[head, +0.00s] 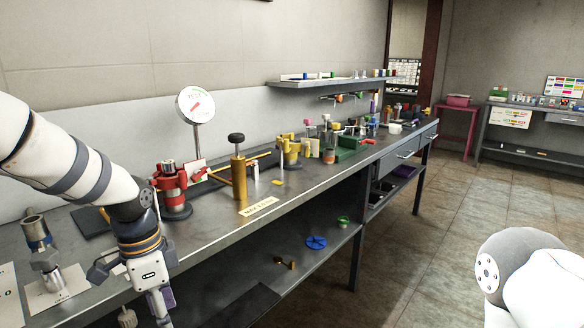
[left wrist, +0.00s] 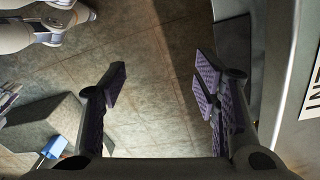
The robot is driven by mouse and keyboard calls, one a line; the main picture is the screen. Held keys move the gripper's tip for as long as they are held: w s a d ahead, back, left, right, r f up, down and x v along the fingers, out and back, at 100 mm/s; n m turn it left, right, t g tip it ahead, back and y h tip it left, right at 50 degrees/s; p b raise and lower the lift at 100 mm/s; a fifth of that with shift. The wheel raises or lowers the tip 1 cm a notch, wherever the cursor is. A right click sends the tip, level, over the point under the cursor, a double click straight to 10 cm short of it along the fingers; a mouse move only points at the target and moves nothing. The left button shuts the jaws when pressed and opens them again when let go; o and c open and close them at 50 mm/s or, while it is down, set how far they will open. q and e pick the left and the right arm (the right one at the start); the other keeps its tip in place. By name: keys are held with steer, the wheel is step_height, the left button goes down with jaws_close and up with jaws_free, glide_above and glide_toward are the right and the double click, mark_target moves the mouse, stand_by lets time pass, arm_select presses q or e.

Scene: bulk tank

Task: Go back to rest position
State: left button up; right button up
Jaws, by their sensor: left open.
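My left arm comes in from the left side of the head view and reaches down over the front edge of the workbench (head: 300,190). My left gripper (head: 160,304) hangs at that edge, fingers pointing down, partly cut off by the bottom of the picture. In the left wrist view my left gripper (left wrist: 160,85) is open and empty, its purple-padded fingers wide apart above the tiled floor (left wrist: 150,110). A link of my right arm shows at the lower right of the head view; its gripper is out of the picture.
A red valve-like part (head: 176,192), a brass cylinder with a black knob (head: 239,180) and a round gauge (head: 195,104) stand on the bench. A steel fitting (head: 42,250) stands near my left forearm. A blue handwheel (head: 316,242) lies on the lower shelf. Open floor lies right.

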arm_select(q)
steer(key=s+d+f+n, duration=0.3)
steer(key=s+f+n, duration=0.3)
steer(key=s+f, duration=1.2)
steer(key=s+a+f+n, duration=0.1)
steer(key=s+n, duration=0.2)
steer(key=s, duration=0.5)
steer(key=s+a+f+n, duration=0.1)
steer(key=s+n, duration=0.2)
steer(key=s, duration=0.6)
steer(key=shift+a+f+g+y, duration=0.25)
steer(key=shift+a+g+y, duration=0.1)
steer(key=shift+g+y, duration=0.05)
